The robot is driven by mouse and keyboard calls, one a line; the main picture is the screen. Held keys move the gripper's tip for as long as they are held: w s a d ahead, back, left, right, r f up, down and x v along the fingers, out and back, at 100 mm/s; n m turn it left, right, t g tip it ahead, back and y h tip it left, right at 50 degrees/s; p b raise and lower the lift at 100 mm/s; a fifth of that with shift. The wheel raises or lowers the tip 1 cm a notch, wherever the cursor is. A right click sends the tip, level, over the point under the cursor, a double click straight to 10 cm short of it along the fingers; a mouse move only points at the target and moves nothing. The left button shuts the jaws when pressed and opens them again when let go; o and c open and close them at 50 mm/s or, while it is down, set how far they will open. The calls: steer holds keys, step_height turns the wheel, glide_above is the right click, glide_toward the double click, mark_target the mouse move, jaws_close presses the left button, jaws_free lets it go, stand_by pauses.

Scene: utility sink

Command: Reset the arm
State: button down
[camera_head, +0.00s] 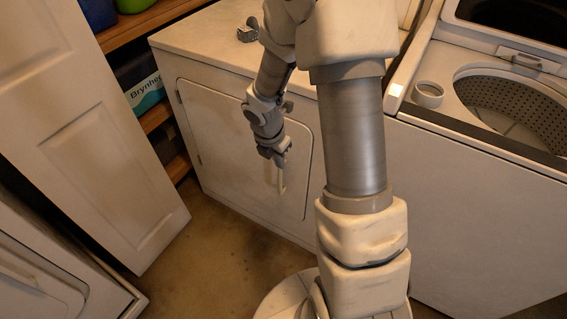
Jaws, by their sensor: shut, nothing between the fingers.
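My gripper (281,170) hangs pointing down at the end of my arm, in front of the white front door (215,135) of a machine. Its fingers look close together with nothing between them. They are near a light vertical handle or strip on that door; I cannot tell whether they touch it. My large arm links fill the middle of the view and hide part of the machine's right side.
An open-topped washer (480,190) with a perforated drum stands at right. A white panelled door (85,130) and shelves (155,115) with bins are at left. A small grey object (247,33) lies on the machine top.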

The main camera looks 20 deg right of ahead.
steer(key=p+v, duration=0.1)
steer(key=v, duration=0.4)
steer(key=shift+r, duration=0.1)
steer(key=s+a+r+m+t+y, duration=0.1)
steer(key=s+a+r+m+t, duration=0.15)
steer(key=s+r+m, duration=0.8)
steer(key=s+a+r+m+t+y, duration=0.15)
steer(key=s+a+r+m, duration=0.25)
steer(key=s+r+m, duration=0.7)
steer(key=w+r+m+p, duration=0.2)
steer(key=w+r+p, duration=0.1)
steer(key=r+p, duration=1)
step_height(320, 180, up, 2)
steer(key=shift+r+m+p, duration=0.1)
steer(key=shift+m+p, duration=0.25)
